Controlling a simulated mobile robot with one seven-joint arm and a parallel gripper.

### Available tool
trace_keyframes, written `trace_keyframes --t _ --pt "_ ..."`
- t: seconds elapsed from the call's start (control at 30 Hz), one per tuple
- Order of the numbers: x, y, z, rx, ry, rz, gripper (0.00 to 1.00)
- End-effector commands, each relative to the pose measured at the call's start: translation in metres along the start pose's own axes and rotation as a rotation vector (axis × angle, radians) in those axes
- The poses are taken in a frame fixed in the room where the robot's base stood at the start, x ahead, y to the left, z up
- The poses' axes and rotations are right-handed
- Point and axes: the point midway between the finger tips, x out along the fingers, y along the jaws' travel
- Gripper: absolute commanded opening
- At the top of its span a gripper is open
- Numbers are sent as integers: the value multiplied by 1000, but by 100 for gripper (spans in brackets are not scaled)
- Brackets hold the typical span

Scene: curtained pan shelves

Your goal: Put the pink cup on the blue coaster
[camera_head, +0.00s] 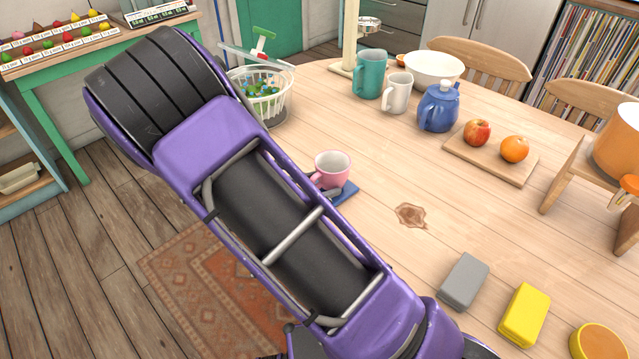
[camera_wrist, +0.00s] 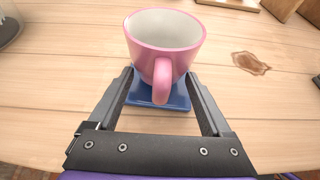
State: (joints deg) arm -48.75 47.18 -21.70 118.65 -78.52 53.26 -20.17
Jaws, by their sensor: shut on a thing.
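The pink cup (camera_head: 331,167) stands upright, white inside, over the blue coaster (camera_head: 347,193) on the wooden table. In the wrist view the cup (camera_wrist: 165,48) is at top centre with its handle towards me. The coaster (camera_wrist: 178,100) shows below and behind the handle. Whether the cup's base touches the coaster is hidden. In the head view my purple arm covers most of the gripper and part of the coaster.
A basket (camera_head: 262,95), teal mug (camera_head: 370,74), white mug (camera_head: 397,93) and blue teapot (camera_head: 438,107) stand further back. A fruit board (camera_head: 478,160) lies to the right. A grey block (camera_head: 464,281) and yellow block (camera_head: 524,315) lie nearer. A brown stain (camera_head: 410,215) marks otherwise clear table.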

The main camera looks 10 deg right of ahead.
Motion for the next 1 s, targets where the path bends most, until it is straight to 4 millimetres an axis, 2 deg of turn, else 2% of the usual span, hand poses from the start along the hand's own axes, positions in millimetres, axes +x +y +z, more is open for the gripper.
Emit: trace_keyframes --t 0.17,0.9,0.93,1.0 --pt "3 0 -7 1 -1 0 15" --pt "5 0 -12 0 -1 0 15" --pt "5 0 -12 0 -1 0 88" --pt "5 0 -12 0 -1 0 100"
